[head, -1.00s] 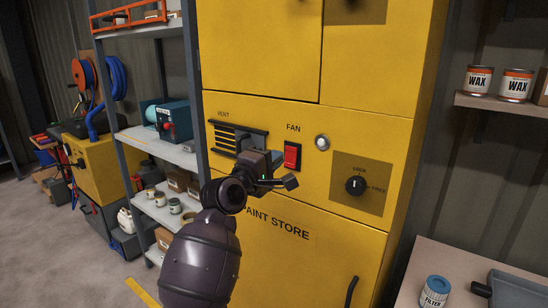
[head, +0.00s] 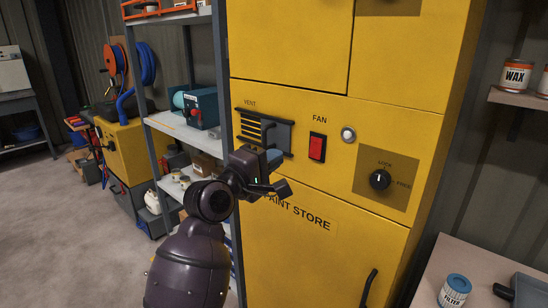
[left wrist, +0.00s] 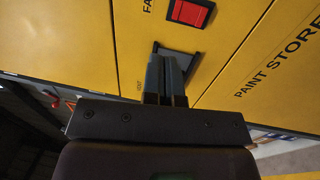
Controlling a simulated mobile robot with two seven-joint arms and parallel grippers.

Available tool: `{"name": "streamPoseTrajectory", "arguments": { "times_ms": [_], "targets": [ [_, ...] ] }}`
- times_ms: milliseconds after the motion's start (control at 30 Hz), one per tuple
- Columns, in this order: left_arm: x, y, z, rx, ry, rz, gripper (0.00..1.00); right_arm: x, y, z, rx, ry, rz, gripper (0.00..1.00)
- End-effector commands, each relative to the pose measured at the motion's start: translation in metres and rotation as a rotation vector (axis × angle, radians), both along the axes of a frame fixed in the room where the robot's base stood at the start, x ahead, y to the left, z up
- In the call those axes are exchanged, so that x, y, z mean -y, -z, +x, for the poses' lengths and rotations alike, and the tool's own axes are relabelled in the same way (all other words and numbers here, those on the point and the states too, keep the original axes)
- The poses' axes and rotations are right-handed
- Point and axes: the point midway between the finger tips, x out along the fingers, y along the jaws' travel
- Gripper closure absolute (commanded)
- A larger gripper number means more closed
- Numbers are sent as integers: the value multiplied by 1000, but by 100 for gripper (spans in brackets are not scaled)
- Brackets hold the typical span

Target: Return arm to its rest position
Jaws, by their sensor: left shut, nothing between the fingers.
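My left arm reaches up from the bottom of the head view. Its left gripper (head: 272,160) is in front of the yellow paint store cabinet (head: 300,258), near the vent (head: 250,128). The left gripper also shows in the left wrist view (left wrist: 166,78), its two fingers together with nothing between them. The vent (left wrist: 186,60) lies partly behind the fingers there. The red fan switch (head: 317,147) is to the right of the gripper and apart from it; it also shows in the left wrist view (left wrist: 190,12). My right gripper is in neither view.
A black knob (head: 380,179) and a round white button (head: 348,134) are on the cabinet. A grey shelf rack (head: 170,124) stands close to the left of the cabinet. A bench (head: 480,265) with a filter can (head: 455,291) is at the right. Open floor (head: 60,230) lies left.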

Motion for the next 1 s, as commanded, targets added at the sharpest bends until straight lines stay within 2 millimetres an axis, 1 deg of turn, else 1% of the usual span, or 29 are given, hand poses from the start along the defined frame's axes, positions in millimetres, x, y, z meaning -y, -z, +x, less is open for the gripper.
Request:
{"name": "streamPoseTrajectory", "arguments": {
  "times_ms": [133, 233, 467, 567, 667, 767, 867, 900, 967, 1000],
  "targets": [
    [0, -1, 0, 29, -8, 35, 100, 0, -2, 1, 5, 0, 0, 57],
    [-3, -4, 2, 103, -40, 109, 100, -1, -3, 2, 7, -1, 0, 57],
    [-15, -15, 6, 339, -195, 380, 100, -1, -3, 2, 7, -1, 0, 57],
    [-25, -6, 7, 409, -266, 510, 100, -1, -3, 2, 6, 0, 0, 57],
    [-40, 16, 5, 457, -336, 657, 100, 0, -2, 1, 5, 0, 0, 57],
    [-59, 48, -1, 483, -396, 818, 100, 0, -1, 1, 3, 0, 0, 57],
    [-78, 85, -10, 491, -437, 970, 100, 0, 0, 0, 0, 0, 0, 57],
    [-86, 101, -16, 489, -447, 1034, 100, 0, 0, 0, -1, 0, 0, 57],
    [-98, 128, -26, 481, -457, 1131, 100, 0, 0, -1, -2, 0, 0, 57],
    [-107, 146, -34, 474, -460, 1194, 100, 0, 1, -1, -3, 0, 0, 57]
  ]
}}
